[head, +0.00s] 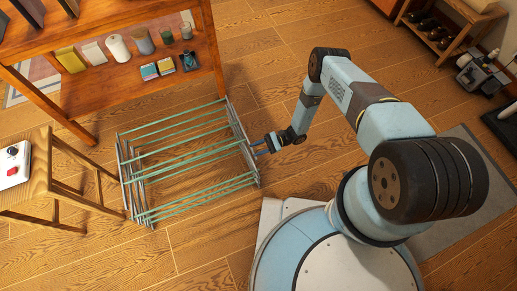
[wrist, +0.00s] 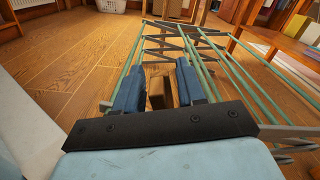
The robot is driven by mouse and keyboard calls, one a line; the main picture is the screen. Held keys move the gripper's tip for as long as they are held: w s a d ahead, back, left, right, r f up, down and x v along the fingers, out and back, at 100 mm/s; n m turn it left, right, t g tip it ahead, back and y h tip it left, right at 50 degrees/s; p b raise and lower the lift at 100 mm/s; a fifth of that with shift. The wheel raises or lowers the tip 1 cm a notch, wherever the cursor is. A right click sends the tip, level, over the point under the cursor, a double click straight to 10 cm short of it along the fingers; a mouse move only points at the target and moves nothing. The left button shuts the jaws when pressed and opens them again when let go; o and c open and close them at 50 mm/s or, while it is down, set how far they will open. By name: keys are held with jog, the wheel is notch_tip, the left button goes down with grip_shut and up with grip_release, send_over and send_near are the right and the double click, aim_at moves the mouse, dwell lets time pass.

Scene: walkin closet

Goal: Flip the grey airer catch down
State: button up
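The airer (head: 186,161) stands on the wooden floor, with pale green rods between grey crossed end frames. Its right end frame (head: 240,140) is beside my gripper (head: 262,147). In the wrist view my gripper (wrist: 160,88) has its two blue fingers apart, with a gap between them. The airer's rods and grey bars (wrist: 200,45) run away beyond the fingers. I cannot pick out the grey catch in either view; the gripper's dark bar and fingers hide part of the near end. I cannot tell whether the fingers touch the frame.
A wooden shelf unit (head: 130,80) with jars and small boxes stands behind the airer. A wooden stool (head: 50,180) with a white and red item is to the left. A wooden rack (head: 440,35) is at the upper right.

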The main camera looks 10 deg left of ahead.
jog(key=c, duration=0.7)
grip_shut()
